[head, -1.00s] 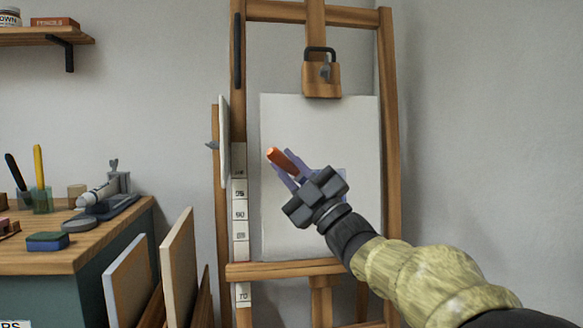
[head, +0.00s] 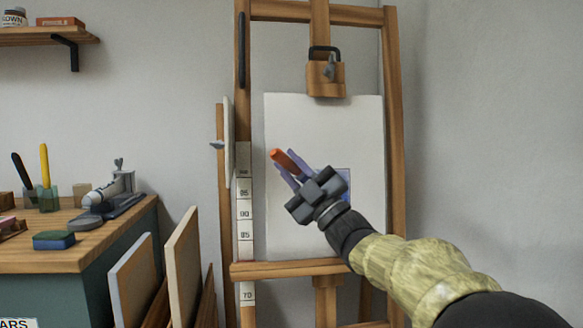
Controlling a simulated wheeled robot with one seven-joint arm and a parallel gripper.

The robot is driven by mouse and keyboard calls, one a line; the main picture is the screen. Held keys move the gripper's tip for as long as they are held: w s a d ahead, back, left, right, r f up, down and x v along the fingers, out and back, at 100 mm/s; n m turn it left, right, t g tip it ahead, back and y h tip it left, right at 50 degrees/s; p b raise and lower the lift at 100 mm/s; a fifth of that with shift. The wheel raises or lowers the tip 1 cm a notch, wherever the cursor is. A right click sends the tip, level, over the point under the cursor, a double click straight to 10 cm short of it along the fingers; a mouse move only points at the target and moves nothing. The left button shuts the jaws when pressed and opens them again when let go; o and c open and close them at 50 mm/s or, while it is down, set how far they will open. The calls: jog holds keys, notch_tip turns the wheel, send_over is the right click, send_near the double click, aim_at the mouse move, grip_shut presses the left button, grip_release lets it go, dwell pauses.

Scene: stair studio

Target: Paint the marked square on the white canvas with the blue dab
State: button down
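The white canvas (head: 362,130) stands upright on the wooden easel (head: 394,150). A bluish square patch with a darker outline (head: 345,177) shows on the canvas, partly hidden behind my gripper. My gripper (head: 289,166) is in front of the canvas, its bluish fingers pointing up and left. An orange-ended stick (head: 282,159) sits between the fingers, which look closed on it. The stick's other end is hidden, so I cannot see any blue dab on it. I cannot tell whether the stick touches the canvas.
A wooden-topped cabinet (head: 105,225) at the left carries pens, a blue block (head: 54,240) and a grey device (head: 110,195). Panels (head: 181,265) lean beside it. A numbered strip (head: 245,215) runs up the easel's left post. The wall at the right is clear.

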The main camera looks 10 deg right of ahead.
jog(key=shift+w+f, duration=0.1)
jog(key=shift+w, duration=0.65)
dwell(2.1)
jog(key=shift+d, duration=1.1)
jog(key=shift+d, duration=0.1)
jog(key=shift+d, duration=1)
jog(key=shift+d, duration=0.1)
jog(key=shift+d, duration=1.05)
jog(key=shift+d, duration=0.1)
jog(key=shift+d, duration=1)
